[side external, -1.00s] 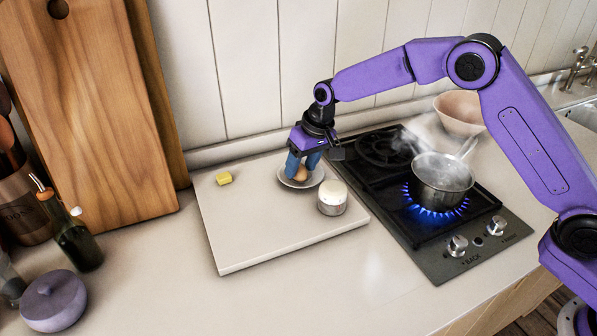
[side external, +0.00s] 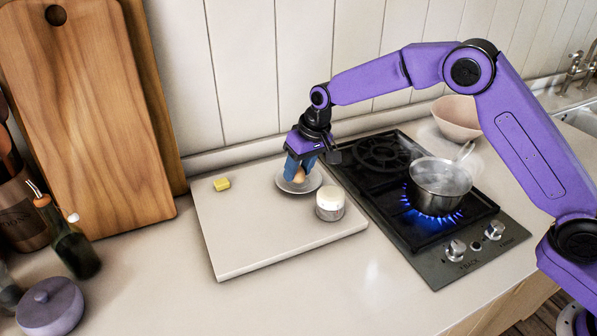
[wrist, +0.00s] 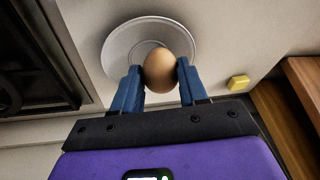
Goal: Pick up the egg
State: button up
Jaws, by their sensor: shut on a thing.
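The brown egg (wrist: 166,71) is between the two blue fingers of my gripper (wrist: 160,76) in the wrist view, with a finger against each side. In the side view my gripper (side external: 299,168) is above the small grey plate (side external: 311,186), and the egg (side external: 299,175) shows partly between the fingers. The plate's rim also shows in the wrist view (wrist: 117,47). The gripper is shut on the egg. The egg is at or just above the plate; I cannot tell whether it still touches it.
The plate stands on a pale board (side external: 255,245) with a yellow block (side external: 221,184) and a white-topped jar (side external: 330,203) close by. To the right is a stove with a steaming pot (side external: 440,185) over a lit blue flame. Wooden boards (side external: 95,110) lean at the left.

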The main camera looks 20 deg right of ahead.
jog(key=s+d+r, duration=0.6)
jog(key=s+r, duration=0.6)
jog(key=s, duration=0.1)
jog(key=s+d, duration=0.2)
jog(key=d, duration=0.9)
jog(key=s+d, duration=0.3)
jog(key=d, duration=0.8)
jog(key=shift+s, duration=0.25)
jog(key=shift+a+f, duration=0.1)
jog(key=shift+f, duration=3.35)
jog(key=shift+f, duration=1.4)
